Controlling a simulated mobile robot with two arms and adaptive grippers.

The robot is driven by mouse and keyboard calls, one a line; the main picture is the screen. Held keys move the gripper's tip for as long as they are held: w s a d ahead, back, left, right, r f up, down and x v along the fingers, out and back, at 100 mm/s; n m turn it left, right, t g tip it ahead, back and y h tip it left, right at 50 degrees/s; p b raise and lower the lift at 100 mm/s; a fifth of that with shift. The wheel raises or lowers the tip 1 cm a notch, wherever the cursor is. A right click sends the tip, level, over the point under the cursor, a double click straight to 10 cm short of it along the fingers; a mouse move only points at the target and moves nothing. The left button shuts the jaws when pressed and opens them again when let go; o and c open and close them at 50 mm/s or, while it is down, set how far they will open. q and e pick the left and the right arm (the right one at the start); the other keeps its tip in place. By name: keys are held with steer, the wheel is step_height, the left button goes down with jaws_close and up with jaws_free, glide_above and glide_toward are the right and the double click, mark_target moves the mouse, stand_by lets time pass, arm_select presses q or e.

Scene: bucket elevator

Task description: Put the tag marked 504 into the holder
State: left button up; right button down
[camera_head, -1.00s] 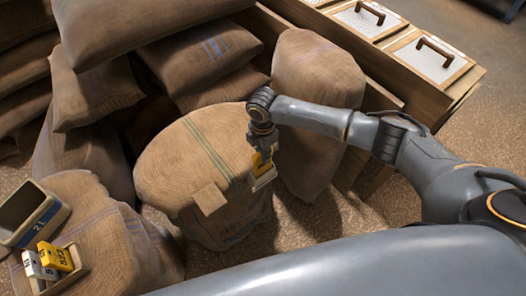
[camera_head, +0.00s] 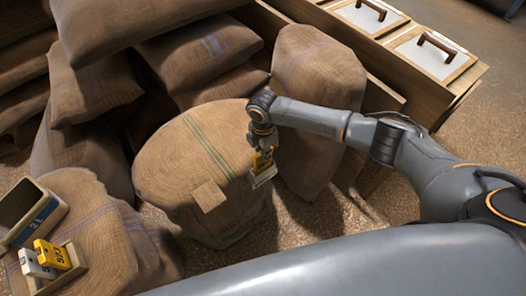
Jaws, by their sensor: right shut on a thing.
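My right gripper (camera_head: 262,147) points down at the right edge of the large round sack (camera_head: 180,160). It is shut on a yellow tag (camera_head: 262,161), whose marking I cannot read. A pale, narrow piece (camera_head: 264,178) sits at the tag's lower end; I cannot tell whether it is the holder or whether the tag is inside it. A white tag (camera_head: 35,264) and another yellow tag (camera_head: 54,254), apparently marked 523, stand in a small wooden tray (camera_head: 62,281) at the lower left. My left gripper is not in view.
A dark-lined box (camera_head: 28,213) sits on the left sack beside the tray. A tan patch (camera_head: 208,196) lies on the round sack's edge. Another sack (camera_head: 318,110) stands close behind my right gripper. Lidded wooden bins (camera_head: 435,55) are at the upper right. Floor is open at right.

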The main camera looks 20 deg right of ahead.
steer(key=c, duration=1.2)
jaws_free()
step_height(320, 180, up, 12)
steer(key=shift+r, duration=0.1)
